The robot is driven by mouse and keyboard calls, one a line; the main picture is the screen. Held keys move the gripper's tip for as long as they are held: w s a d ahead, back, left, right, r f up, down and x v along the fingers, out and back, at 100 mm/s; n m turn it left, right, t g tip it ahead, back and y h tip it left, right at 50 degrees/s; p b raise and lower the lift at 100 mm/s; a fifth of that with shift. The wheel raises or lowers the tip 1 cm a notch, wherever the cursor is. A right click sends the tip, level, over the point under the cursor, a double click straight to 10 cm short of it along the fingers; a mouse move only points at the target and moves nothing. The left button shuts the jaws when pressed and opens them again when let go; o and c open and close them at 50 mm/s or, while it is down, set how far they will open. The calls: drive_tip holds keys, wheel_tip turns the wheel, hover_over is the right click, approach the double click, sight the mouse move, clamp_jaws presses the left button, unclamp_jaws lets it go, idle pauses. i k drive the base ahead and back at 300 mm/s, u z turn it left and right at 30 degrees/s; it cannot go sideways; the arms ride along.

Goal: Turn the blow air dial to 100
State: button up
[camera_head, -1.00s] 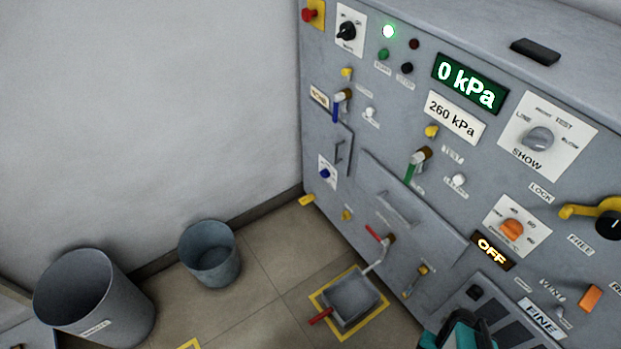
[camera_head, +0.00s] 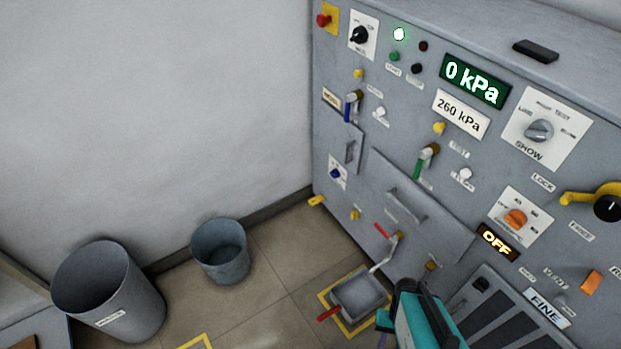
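An orange dial (camera_head: 515,218) sits on a white plate with small markings on the right part of the grey panel; the lettering is too blurred to read as blow air. A lit display reading OFF (camera_head: 496,241) is just below it. My gripper (camera_head: 408,292), teal and black, is at the bottom of the view, below and left of the orange dial and apart from it. Its fingertips cannot be made out, so its opening is unclear.
A grey SHOW knob (camera_head: 539,131) and a 0 kPa display (camera_head: 474,81) are higher up. A yellow-handled lever (camera_head: 580,198) sticks out right of the dial. A green-handled valve (camera_head: 424,162) is to its left. Two bins (camera_head: 109,290) (camera_head: 220,252) stand on the floor at left.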

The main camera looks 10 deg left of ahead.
sight(335, 173)
drive_tip(key=u, duration=0.1)
drive_tip(key=k, duration=0.2)
drive_tip(key=u, duration=2.4)
drive_tip(key=k, duration=0.6)
drive_tip(key=z, duration=0.25)
drive_tip(key=i, duration=1.55)
drive_tip(key=u, duration=0.15)
